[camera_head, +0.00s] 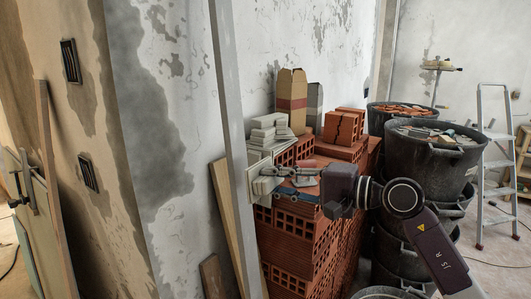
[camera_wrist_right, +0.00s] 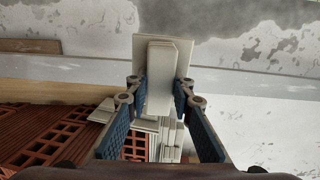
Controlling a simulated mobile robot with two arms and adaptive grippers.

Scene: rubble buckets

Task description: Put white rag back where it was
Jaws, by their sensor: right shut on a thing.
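My right gripper (camera_head: 284,174) reaches left over the stacked bricks and is shut on a stiff off-white piece (camera_head: 262,187). In the right wrist view this piece (camera_wrist_right: 160,82) is a flat plate with a thick block on it, and the block sits between the two fingers. It looks rigid, and I cannot tell it as a cloth. The piece is held beside the grey post, above the front edge of the bricks. No soft white rag shows clearly in either view. My left gripper is out of view.
Hollow red bricks (camera_head: 283,244) form a tall stack under my gripper. A grey post (camera_head: 231,105) and boards are close at left. Black rubble buckets (camera_head: 432,160) and a ladder (camera_head: 484,175) are at right.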

